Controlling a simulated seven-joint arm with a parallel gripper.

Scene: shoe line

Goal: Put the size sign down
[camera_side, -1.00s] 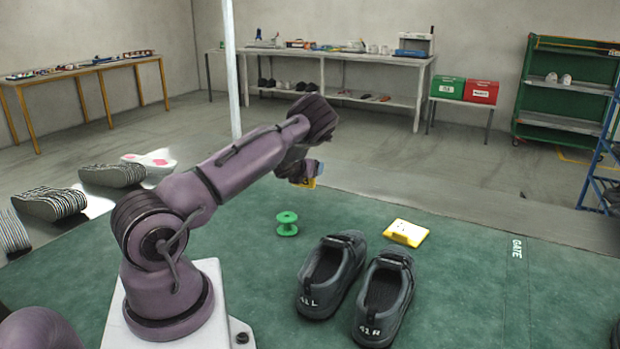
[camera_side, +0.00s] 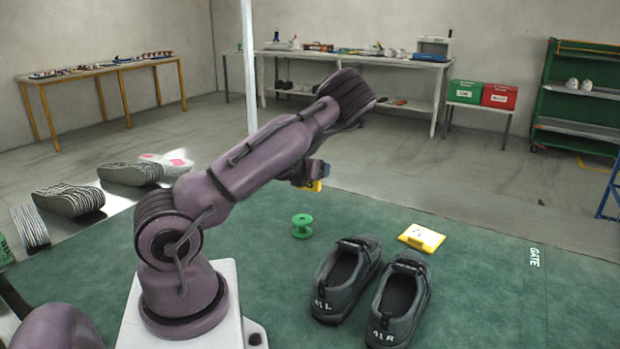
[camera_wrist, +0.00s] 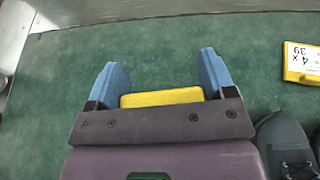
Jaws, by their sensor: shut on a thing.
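My gripper (camera_wrist: 165,80) is shut on a yellow size sign (camera_wrist: 162,97), which shows between its two blue fingers in the wrist view. In the side view the held sign (camera_side: 314,186) hangs above the far side of the green mat (camera_side: 470,300), partly hidden by my gripper (camera_side: 309,174). Its printed face cannot be read. A second yellow sign (camera_side: 421,238) with a white card lies on the mat to the right; it also shows in the wrist view (camera_wrist: 302,62), marked with a 4 and 39.
A green spool (camera_side: 302,226) stands on the mat below and left of the held sign. Two dark shoes, 41 L (camera_side: 347,280) and 41 R (camera_side: 399,300), stand nearer the camera.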

